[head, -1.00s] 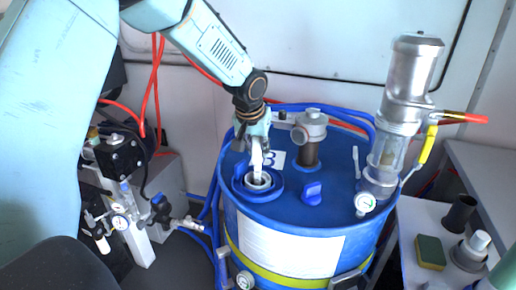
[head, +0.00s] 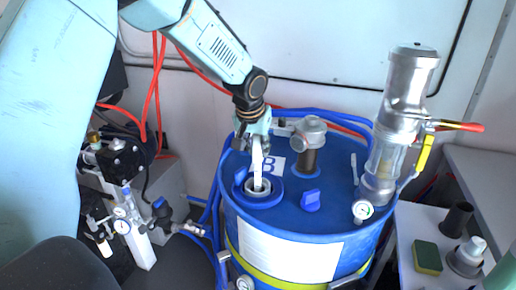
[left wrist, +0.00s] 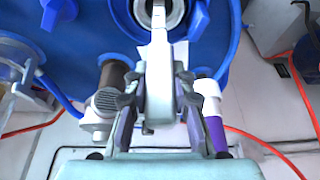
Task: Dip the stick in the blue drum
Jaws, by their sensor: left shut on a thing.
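The blue drum (head: 300,222) stands in the middle of the head view, and its top fills the upper part of the left wrist view (left wrist: 95,45). My left gripper (head: 257,138) is above the drum top, shut on the white stick (head: 257,165). The stick points down, and its lower end is at the round opening (head: 267,192) with the blue collar; how deep it goes is hidden. In the left wrist view, the gripper (left wrist: 162,85) holds the stick (left wrist: 160,50), which runs to the opening (left wrist: 178,12). My right gripper is not in view.
A metal pipe fitting (head: 310,140), a blue knob (head: 311,201) and a tall silver pump (head: 402,100) with a gauge stand on the drum. Valves (head: 120,160) stand at left.

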